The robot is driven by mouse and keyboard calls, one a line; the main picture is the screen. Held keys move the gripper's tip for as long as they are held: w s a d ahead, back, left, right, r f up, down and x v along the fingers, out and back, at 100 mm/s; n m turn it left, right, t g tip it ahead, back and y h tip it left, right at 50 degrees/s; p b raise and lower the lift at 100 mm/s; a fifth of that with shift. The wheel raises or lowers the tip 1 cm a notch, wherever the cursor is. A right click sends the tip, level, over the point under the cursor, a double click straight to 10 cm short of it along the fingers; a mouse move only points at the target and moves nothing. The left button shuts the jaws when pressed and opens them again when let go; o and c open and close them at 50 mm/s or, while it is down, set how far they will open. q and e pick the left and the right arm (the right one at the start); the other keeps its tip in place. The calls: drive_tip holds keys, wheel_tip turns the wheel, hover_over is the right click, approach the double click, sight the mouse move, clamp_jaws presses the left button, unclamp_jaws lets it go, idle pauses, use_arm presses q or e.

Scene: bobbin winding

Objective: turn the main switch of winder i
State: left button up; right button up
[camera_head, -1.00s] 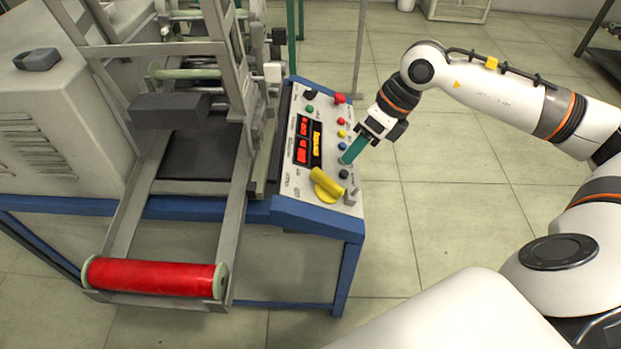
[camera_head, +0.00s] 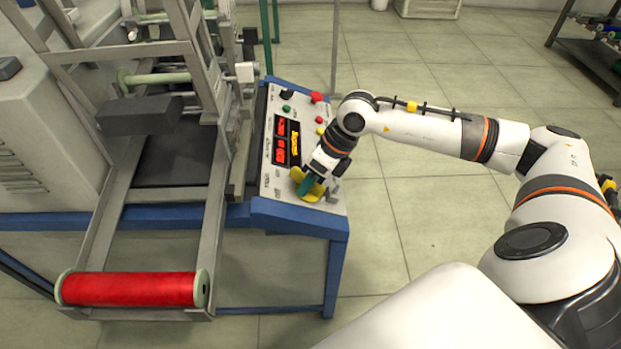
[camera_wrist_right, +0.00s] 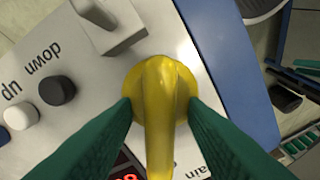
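The yellow main switch (camera_head: 313,194) sits at the near end of the sloped control panel (camera_head: 270,172) of the winder. In the right wrist view its raised yellow handle (camera_wrist_right: 158,105) stands out from a round yellow base. My right gripper (camera_head: 304,187) is over the switch. In the right wrist view the green fingers of my right gripper (camera_wrist_right: 160,102) stand on either side of the handle, open, with a gap visible on each side. The far end of the handle runs out of the bottom of that view. My left gripper is not in view.
The panel also bears a grey bracket-like part (camera_wrist_right: 110,32), a black button (camera_wrist_right: 57,90), a white button (camera_wrist_right: 20,115), a red knob (camera_head: 317,97) and lit displays (camera_head: 281,140). A red roller (camera_head: 130,289) sticks out in front.

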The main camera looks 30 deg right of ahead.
drive_tip(key=shift+c, duration=0.4)
clamp_jaws()
